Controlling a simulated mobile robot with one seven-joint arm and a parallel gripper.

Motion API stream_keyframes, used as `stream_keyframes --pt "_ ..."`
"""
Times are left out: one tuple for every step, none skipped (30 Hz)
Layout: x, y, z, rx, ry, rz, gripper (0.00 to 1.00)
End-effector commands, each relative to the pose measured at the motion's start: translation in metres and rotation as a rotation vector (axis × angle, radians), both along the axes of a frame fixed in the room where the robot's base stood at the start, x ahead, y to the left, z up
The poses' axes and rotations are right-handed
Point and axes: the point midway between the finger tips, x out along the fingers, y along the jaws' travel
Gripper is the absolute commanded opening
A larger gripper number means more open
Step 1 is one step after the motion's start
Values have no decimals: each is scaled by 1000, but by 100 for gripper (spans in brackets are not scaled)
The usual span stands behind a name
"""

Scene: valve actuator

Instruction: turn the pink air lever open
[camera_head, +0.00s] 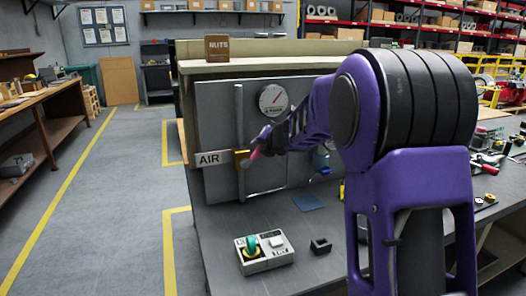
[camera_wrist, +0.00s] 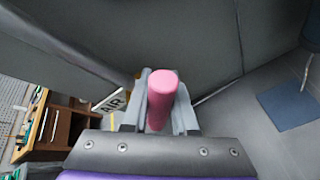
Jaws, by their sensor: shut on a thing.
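The pink air lever (camera_head: 255,153) sticks out from a brass valve body (camera_head: 242,160) on a vertical pipe at the front of the grey panel. A white AIR sign (camera_head: 209,159) is beside it on the left. My gripper (camera_head: 262,146) is at the lever, partly hidden by my own wrist in the head view. In the wrist view the pink lever (camera_wrist: 162,100) stands between the two fingers of my gripper (camera_wrist: 160,112), which are shut on it. The AIR sign (camera_wrist: 112,104) shows to the left there, and the valve body is mostly hidden behind the fingers.
A pressure gauge (camera_head: 273,100) is on the panel to the upper right of the lever. On the bench are a white control box (camera_head: 264,252), a small black block (camera_head: 320,245) and a blue pad (camera_head: 308,202). Bare bench lies between the panel and the box.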

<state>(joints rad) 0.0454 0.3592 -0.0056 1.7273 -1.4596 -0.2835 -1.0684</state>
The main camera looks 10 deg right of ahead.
Motion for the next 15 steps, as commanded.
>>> stream_keyframes --pt "0 1 2 -37 -10 0 0" --pt "0 2 3 -58 -14 1 0" --pt "0 3 4 -87 -19 1 0" --pt "-1 3 5 -106 -23 1 0" --pt "-1 3 6 -124 -27 -1 0" --pt "-1 4 7 -148 -32 -1 0" --pt "-1 4 8 -164 -35 0 0" --pt "-1 5 9 -179 -38 0 0" --pt "-1 5 9 -199 -41 0 0" --pt "-1 6 10 -212 -44 -1 0" --pt "-1 6 10 -223 -46 0 0" --pt "-1 6 11 -236 -49 0 0" --pt "-1 7 11 -245 -50 -1 0" --pt "-1 7 11 -254 -51 -1 0" --pt "-1 7 12 -263 -53 0 0"
